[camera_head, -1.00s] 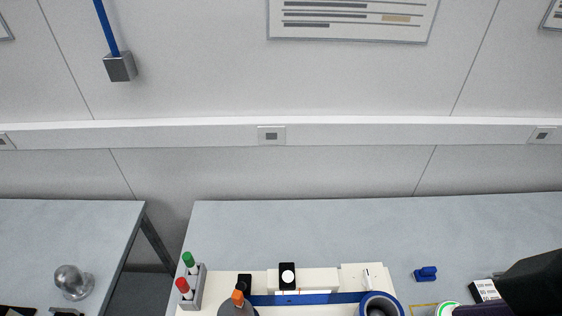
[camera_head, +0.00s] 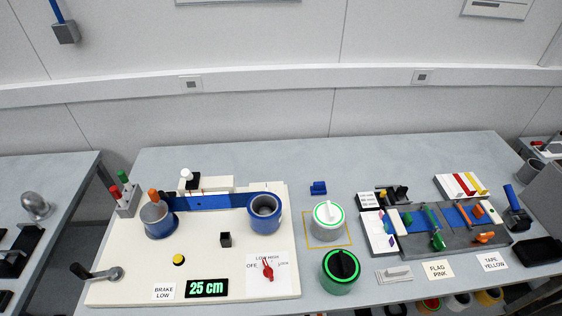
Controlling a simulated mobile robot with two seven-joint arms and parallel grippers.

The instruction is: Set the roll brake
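The cream machine board (camera_head: 215,258) lies on the table left of centre. A red brake knob (camera_head: 267,268) stands on a white dial plate (camera_head: 282,285) at its front right. The plate has small lettering that seems to read OFF, LOW, HIGH and LOCK. The knob points roughly upward; its exact mark is too small to tell. A card (camera_head: 164,291) reads BRAKE LOW. A blue band (camera_head: 215,208) runs between a grey-and-blue roll (camera_head: 158,222) with an orange top and a blue hollow roll (camera_head: 264,214). Neither gripper is in view.
Right of the board stand a white-topped green-ringed cylinder (camera_head: 327,220) and a green-and-black one (camera_head: 341,270). Farther right is a grey tray (camera_head: 408,248) with coloured parts.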

